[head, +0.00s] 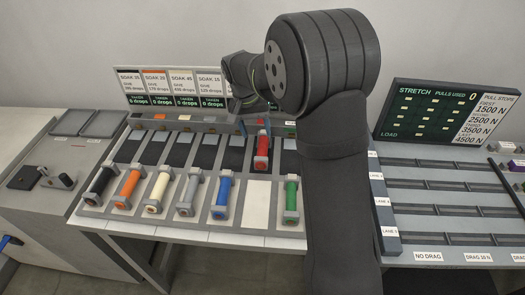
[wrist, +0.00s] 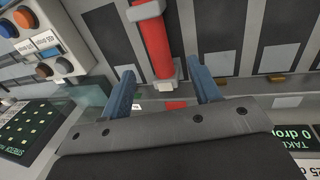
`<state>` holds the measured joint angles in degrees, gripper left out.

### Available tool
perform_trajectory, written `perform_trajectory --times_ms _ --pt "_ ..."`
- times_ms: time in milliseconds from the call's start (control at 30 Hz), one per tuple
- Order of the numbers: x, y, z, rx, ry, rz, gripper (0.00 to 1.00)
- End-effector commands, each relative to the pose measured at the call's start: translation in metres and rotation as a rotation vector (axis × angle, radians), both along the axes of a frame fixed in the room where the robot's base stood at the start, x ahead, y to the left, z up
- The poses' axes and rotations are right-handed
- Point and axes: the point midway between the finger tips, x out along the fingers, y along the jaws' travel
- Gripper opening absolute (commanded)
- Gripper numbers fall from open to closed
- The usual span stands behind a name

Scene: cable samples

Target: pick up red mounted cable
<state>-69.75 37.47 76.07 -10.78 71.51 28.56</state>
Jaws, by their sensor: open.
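The red mounted cable (head: 263,153) is a red cylinder with grey end blocks. It stands in a back-row dark slot, behind the gap between the blue and green cables. In the wrist view the red cable (wrist: 153,38) runs down from the top edge to a grey end block. My gripper (wrist: 164,88) is open there, with one blue finger on each side of the cable's near end. The fingers look apart from the cable, and nothing is held. In the head view my arm hides most of the gripper.
Black, orange, white (head: 158,191), grey, blue (head: 222,196) and green (head: 291,200) cables sit in the front row. A pale empty slot (head: 257,204) lies between blue and green. SOAK signs (head: 170,85) stand behind. A STRETCH board (head: 437,112) and lanes are at right.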

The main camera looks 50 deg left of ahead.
Motion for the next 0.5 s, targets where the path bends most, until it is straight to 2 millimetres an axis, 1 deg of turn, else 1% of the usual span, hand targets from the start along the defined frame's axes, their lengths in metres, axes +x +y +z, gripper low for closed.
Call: perform_trajectory --times_ms 33,100,333,500 --pt "0.001 -0.002 -0.010 -0.004 0.001 -0.001 0.57" --pt "0.002 -0.003 -0.019 -0.002 0.001 0.000 0.57" --pt "0.005 -0.006 -0.034 -0.002 0.001 -0.001 0.57" --pt "0.010 -0.012 -0.058 -0.002 0.002 -0.003 0.57"
